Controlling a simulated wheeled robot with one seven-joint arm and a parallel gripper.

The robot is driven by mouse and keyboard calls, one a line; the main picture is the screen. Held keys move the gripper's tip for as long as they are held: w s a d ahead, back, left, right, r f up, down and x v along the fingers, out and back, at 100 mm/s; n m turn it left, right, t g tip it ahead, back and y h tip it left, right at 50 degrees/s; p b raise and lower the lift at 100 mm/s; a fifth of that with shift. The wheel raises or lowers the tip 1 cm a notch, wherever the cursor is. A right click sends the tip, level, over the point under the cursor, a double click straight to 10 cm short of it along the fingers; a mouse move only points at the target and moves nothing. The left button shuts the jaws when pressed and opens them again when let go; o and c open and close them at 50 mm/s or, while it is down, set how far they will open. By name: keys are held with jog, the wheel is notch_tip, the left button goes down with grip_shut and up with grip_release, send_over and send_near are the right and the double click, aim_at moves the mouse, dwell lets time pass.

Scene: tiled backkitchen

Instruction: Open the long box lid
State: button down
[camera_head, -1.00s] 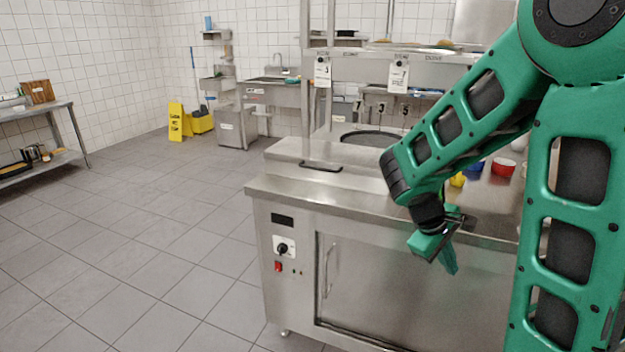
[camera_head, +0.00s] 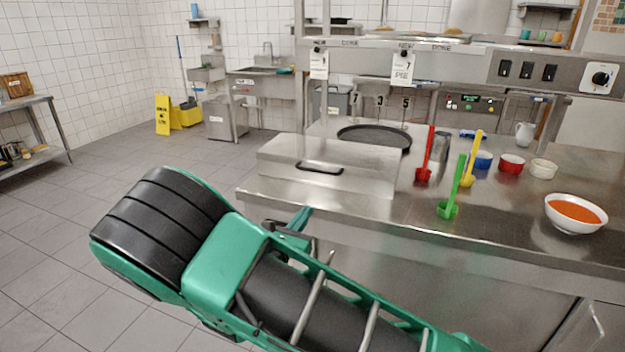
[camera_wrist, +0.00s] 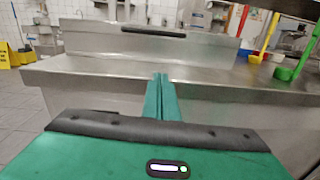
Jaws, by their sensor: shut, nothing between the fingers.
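The long box is a stainless steel case on the counter, with a flat metal lid (camera_head: 290,157) that looks closed. A black bar handle (camera_head: 320,167) is on the lid's near side; in the wrist view the handle (camera_wrist: 153,31) lies ahead, above the fingertips in the picture. My gripper (camera_head: 303,218) is in front of the counter's near edge, below and short of the handle and apart from it. In the wrist view its green fingers (camera_wrist: 161,82) are together and empty. My arm hides part of the counter front.
The steel counter (camera_head: 340,217) carries red (camera_head: 424,160), green (camera_head: 452,192) and yellow (camera_head: 470,165) ladles right of the box. A bowl of orange soup (camera_head: 575,213) stands farther right. A black round pan (camera_head: 374,137) is behind the box. Floor at left is open.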

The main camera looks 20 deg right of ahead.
aim_at(312, 198)
jog(key=shift+n, duration=0.4)
jog(key=x, duration=0.3)
jog(key=a+x, duration=0.1)
jog(key=x, duration=0.2)
jog(key=w+x, duration=0.1)
jog(key=x, duration=0.3)
jog(key=shift+w+a+r, duration=0.1)
jog(key=shift+w+a, duration=0.05)
jog(key=shift+a, duration=0.1)
notch_tip(312, 198, up, 2)
jog(key=shift+r, duration=0.25)
jog(key=shift+w+d+r, duration=0.15)
jog(key=shift+w+r, duration=0.05)
jog(key=shift+r, duration=0.55)
